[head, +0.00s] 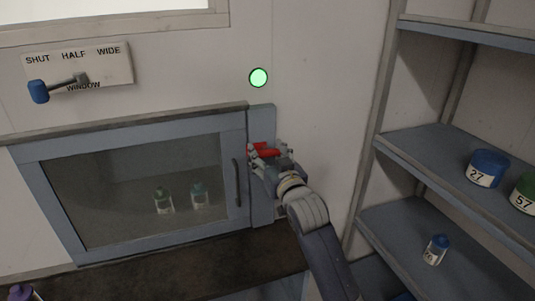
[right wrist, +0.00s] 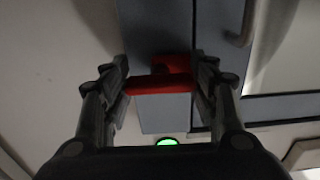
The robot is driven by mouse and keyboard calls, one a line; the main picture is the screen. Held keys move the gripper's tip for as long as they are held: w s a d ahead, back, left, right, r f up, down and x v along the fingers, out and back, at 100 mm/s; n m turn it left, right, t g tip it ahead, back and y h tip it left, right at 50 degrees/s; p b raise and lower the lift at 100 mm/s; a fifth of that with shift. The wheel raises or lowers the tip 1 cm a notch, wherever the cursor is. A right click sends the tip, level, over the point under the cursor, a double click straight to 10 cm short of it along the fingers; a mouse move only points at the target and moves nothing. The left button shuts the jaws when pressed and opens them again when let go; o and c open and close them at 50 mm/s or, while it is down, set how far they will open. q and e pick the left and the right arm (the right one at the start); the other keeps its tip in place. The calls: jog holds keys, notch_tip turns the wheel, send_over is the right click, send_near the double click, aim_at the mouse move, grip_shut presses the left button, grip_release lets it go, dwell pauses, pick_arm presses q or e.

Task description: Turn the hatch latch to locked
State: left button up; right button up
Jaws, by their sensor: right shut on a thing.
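The hatch (head: 48,205) is a grey-blue framed window panel with a dark vertical handle (head: 236,183); it looks closed. The red latch (head: 263,152) sits on the frame post to the right of the hatch. My right gripper (right wrist: 160,80) is shut on the red latch, which spans between its two fingers in the right wrist view (right wrist: 150,84). In the head view the gripper partly hides the latch. A round green light (head: 258,77) glows on the wall above the latch. My left gripper is not in view.
A window lever with a blue knob (head: 38,91) is on a plate (head: 120,62) marked SHUT, HALF, WIDE at the upper left. Two small bottles stand behind the hatch pane. Shelves (head: 420,150) with numbered containers stand at the right. A dark counter (head: 160,278) runs below the hatch.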

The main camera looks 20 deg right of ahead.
jog(key=o, duration=1.1)
jog(key=s, duration=1.2)
jog(key=shift+d, duration=0.2)
